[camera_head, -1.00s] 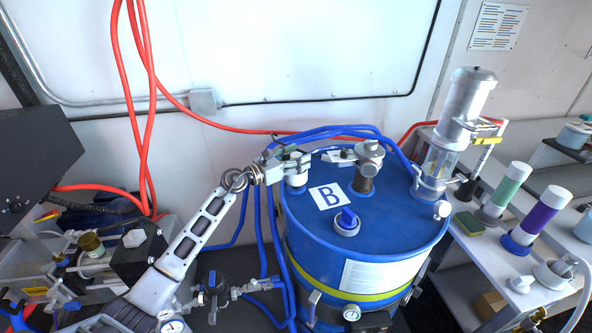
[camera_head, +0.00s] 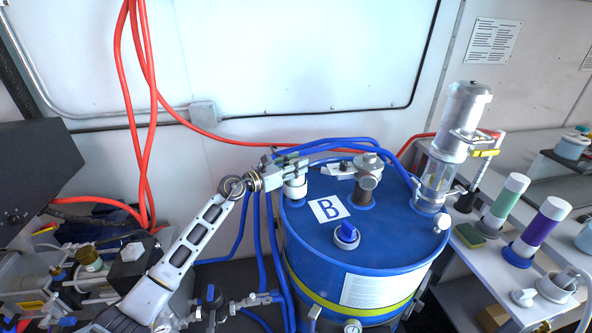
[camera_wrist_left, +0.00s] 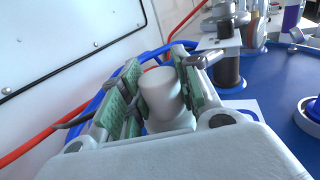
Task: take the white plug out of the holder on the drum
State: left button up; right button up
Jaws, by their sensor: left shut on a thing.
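The white plug (camera_head: 295,188) is at the back left of the blue drum's (camera_head: 390,235) top. My left gripper (camera_head: 292,165) reaches it from the left and is shut on it. In the left wrist view, the white plug (camera_wrist_left: 161,92) stands between the two green-padded fingers, with a wider white part just below it. The holder is mostly hidden behind the gripper, so I cannot tell how far the plug sits in it. My right gripper is not in view.
A metal fitting (camera_head: 368,175) stands just right of the plug. Blue hoses (camera_head: 330,136) run behind it. A blue-capped fitting (camera_head: 346,235) and a clear cylinder (camera_head: 440,165) are also on the drum.

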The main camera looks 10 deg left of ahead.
pick_arm(q)
notch_tip(320, 180, up, 8)
jog(key=shift+f+p, duration=0.15)
jog(key=shift+p, duration=0.15)
dwell(0.7)
